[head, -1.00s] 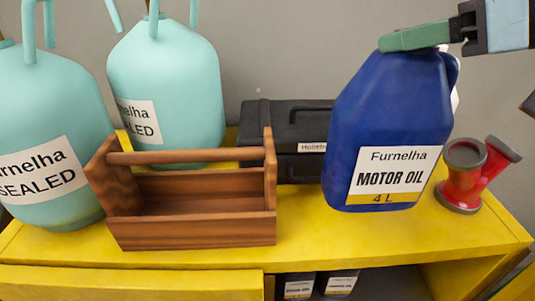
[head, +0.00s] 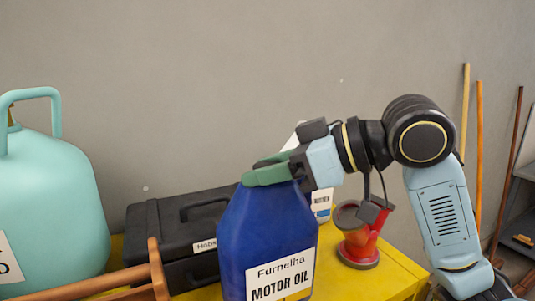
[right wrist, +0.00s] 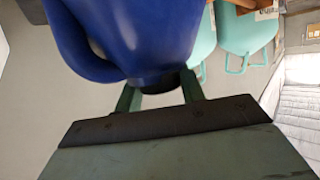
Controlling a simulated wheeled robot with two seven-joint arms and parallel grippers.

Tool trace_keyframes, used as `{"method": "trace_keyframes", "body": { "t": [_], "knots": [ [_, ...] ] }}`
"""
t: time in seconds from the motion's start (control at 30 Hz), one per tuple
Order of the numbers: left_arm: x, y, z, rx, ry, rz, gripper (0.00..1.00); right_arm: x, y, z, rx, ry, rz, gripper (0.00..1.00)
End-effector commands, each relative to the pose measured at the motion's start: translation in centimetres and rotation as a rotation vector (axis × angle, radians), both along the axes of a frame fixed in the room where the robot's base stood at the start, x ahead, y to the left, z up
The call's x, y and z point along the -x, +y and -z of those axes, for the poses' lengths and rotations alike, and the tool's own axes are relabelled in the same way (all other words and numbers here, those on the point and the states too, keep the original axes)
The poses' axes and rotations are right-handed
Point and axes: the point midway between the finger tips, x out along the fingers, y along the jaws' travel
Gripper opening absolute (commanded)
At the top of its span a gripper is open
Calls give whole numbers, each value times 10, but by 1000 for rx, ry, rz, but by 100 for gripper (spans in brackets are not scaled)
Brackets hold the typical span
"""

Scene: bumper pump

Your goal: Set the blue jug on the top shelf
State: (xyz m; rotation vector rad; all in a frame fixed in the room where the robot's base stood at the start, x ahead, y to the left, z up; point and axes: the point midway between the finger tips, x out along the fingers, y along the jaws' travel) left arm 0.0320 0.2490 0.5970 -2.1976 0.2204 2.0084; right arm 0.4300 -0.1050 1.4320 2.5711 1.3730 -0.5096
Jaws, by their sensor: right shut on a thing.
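The blue jug (head: 265,240), labelled motor oil, is upright in the head view, above or on the yellow surface (head: 395,275). Its base is cut off by the frame's lower edge, so I cannot tell whether it touches. My right gripper (head: 270,172) is shut on the jug's top, with green fingers around the cap or neck. The right wrist view shows the blue jug (right wrist: 130,35) between the green fingers (right wrist: 160,96). My left gripper is in neither view.
A black case (head: 165,225) stands behind and left of the jug. A teal tank (head: 55,200) and a wooden carrier (head: 157,270) are at the left. A red funnel-like item (head: 362,240) and a white container (head: 322,203) stand close at the right. Poles lean at the far right.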

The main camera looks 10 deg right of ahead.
Motion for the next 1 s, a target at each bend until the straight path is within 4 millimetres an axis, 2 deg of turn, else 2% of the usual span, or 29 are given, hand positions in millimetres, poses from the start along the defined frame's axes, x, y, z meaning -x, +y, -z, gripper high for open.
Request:
{"method": "trace_keyframes", "body": {
  "t": [0.33, 0.8, 0.83, 1.0],
  "knots": [
    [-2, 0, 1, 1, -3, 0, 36, 0, 0, 34, -7, -6, 1, 0],
    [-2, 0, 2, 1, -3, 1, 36, 0, 0, 40, -6, -8, 1, 0],
    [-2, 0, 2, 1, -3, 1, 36, 0, 0, 43, 2, 1, 0, 42],
    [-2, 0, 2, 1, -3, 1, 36, 0, 0, 42, 1, 1, 0, 61]
  ]
}}
